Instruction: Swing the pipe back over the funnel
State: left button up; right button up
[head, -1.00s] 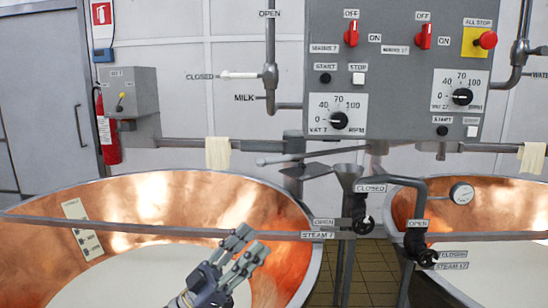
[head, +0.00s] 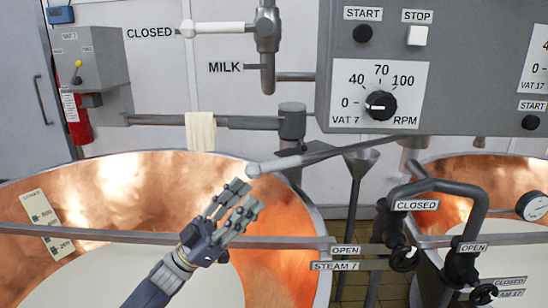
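The swing pipe (head: 335,154) is a thin grey tube running from a joint under the control panel down to the left. Its pale end (head: 272,165) is over the left copper vat (head: 120,180), near its back right rim. The grey funnel (head: 361,158) stands on a thin stem between the two vats, right of the pipe's end; the pipe's middle passes close above it in the picture. My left gripper (head: 240,197) is below and slightly left of the pipe's end, apart from it. Its fingers are apart with nothing between them. My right gripper is not in view.
The control panel (head: 460,65) hangs above the right side. A steam pipe with valves (head: 440,190) stands at the right by the second vat (head: 480,172). A cloth (head: 201,131) hangs on the back pipe.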

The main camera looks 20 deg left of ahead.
aim_at(276, 165)
pick_arm(q)
jog(key=x, duration=0.1)
jog(key=p+x, duration=0.1)
jog(key=x, duration=0.1)
jog(key=s+x, duration=0.1)
jog(key=x, duration=0.1)
jog(key=shift+w+d+r+p, duration=0.1)
jog(key=shift+d+r+p, duration=0.05)
jog(key=shift+r+p, duration=0.25)
jog(key=x, duration=0.1)
jog(key=p+x, duration=0.1)
jog(key=x, duration=0.1)
jog(key=shift+w+d, duration=0.2)
jog(key=shift+w, duration=0.2)
jog(key=shift+w+d+r, duration=0.2)
jog(key=shift+d+r, duration=0.1)
jog(key=shift+r, duration=0.05)
grip_shut()
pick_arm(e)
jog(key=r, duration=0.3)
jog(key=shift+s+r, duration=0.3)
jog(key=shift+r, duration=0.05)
